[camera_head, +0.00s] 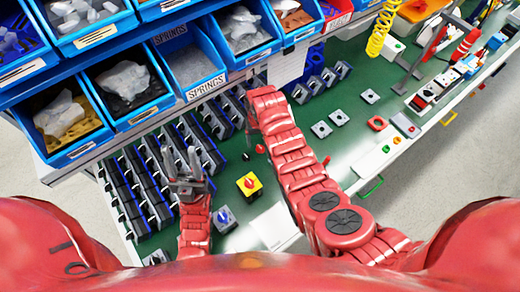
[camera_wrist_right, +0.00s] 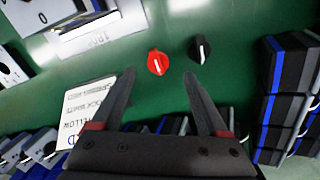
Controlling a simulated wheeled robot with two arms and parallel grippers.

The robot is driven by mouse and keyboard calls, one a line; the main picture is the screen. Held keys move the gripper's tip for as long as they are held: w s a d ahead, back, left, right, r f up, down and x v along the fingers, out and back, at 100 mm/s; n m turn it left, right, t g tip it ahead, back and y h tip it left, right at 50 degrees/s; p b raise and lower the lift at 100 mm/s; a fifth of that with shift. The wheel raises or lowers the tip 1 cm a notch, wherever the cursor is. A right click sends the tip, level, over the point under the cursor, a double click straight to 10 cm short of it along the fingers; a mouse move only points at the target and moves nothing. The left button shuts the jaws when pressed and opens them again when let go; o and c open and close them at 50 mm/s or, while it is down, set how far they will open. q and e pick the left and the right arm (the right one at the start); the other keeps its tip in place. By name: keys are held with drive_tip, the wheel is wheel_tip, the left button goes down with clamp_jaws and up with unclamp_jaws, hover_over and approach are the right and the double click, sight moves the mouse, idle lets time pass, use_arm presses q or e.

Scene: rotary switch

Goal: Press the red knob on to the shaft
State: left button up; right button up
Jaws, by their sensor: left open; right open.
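A small red knob (camera_wrist_right: 157,62) lies on the green bench top in the right wrist view, with a white mark on it. It appears in the head view as a small red spot (camera_head: 261,149). My right gripper (camera_wrist_right: 160,76) is open and empty, its fingertips to either side of and just short of the knob in the picture; contact is not visible. In the head view my arm hides this gripper. My left gripper (camera_head: 184,168) is open and empty over the dark switch rows. I cannot make out which shaft takes the knob.
A black knob (camera_wrist_right: 200,49) lies beside the red one. A yellow switch with a red knob (camera_head: 249,184) and a grey switch (camera_head: 224,218) stand nearby. Blue bins (camera_head: 130,115) line the back. A printed sheet (camera_wrist_right: 85,112) lies under my right gripper's left finger.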

sight(260, 147)
drive_tip(key=f, duration=0.1)
drive_tip(key=f+b, duration=0.2)
drive_tip(key=f, duration=0.1)
drive_tip(key=shift+s+d+f, duration=0.1)
drive_tip(key=shift+d, duration=0.15)
drive_tip(key=shift+a, duration=0.1)
drive_tip(key=c, duration=0.6)
clamp_jaws()
